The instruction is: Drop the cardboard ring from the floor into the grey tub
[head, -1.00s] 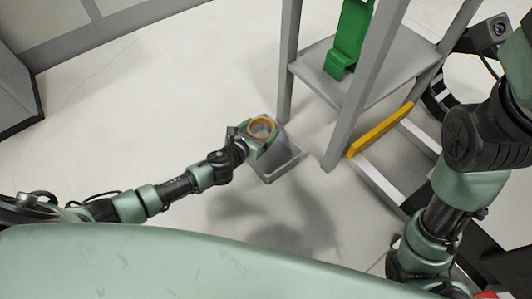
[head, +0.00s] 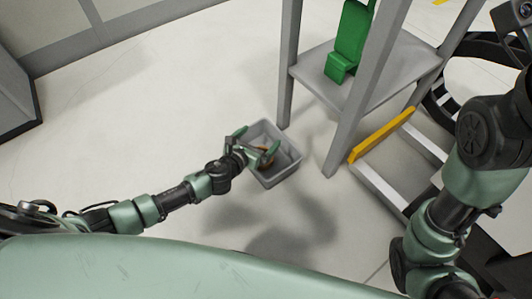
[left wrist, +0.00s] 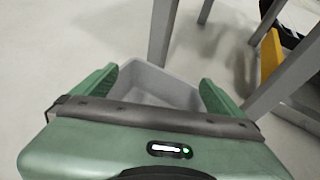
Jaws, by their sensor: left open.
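The grey tub (head: 287,170) stands on the floor left of the grey stand. The orange-brown cardboard ring (head: 264,164) shows partly inside the tub, below my left gripper, whose fingers cover some of it. My left gripper (head: 256,142) is over the tub with its green fingers spread apart and nothing between them. In the left wrist view the tub (left wrist: 158,82) lies between and beyond the open fingers. The ring does not show there. My right arm is at the right of the head view, but its gripper is out of the picture.
The grey stand (head: 310,82), with a green object (head: 349,42) on its shelf, rises just right of the tub. A yellow bar (head: 381,135) lies low to its right. Open floor spreads left of the tub.

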